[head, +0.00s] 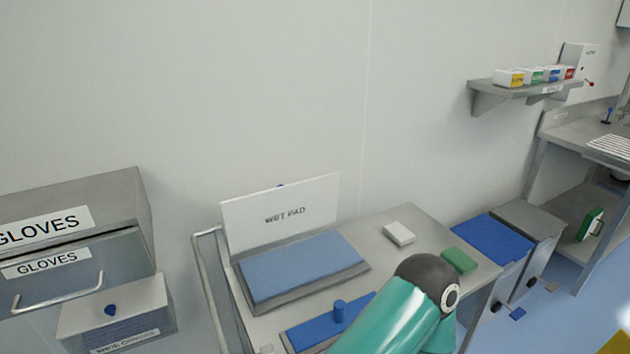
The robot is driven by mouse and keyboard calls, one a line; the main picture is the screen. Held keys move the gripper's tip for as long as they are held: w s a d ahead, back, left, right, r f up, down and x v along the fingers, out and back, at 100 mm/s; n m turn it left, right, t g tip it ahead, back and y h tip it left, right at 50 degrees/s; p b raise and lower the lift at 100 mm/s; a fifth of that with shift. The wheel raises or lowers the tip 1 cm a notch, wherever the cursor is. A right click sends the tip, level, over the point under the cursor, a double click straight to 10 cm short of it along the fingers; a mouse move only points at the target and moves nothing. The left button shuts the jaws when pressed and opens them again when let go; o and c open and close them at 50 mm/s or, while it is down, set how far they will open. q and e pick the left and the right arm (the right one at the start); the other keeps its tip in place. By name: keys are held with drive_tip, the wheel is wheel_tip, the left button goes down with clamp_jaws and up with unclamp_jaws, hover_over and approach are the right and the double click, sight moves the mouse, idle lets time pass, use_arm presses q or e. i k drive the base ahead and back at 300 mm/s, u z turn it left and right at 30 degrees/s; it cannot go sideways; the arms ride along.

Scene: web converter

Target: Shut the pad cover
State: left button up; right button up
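The pad cover (300,205) is a white panel marked "WET PAD". It stands open, nearly upright, along the back edge of a grey tray (262,305) that holds a flat blue pad (300,265). The pad's top is uncovered. A small part of a blue knob shows behind the cover's top edge. A teal link of my arm with a dark joint rises at the bottom, right of the pad and apart from the cover. Neither of my grippers shows in the head view.
The pad sits on a grey bench (375,255) with a blue block with a knob (340,311), a white block (399,233) and a green block (459,260). A metal rail (207,285) and glove boxes (75,240) are left. Bins (490,240) stand right.

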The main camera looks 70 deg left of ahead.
sight(255, 220)
drive_tip(key=u, duration=0.2)
drive_tip(key=k, duration=1.75)
drive_tip(key=u, duration=0.5)
drive_tip(key=i, duration=1.2)
drive_tip(key=u, duration=0.05)
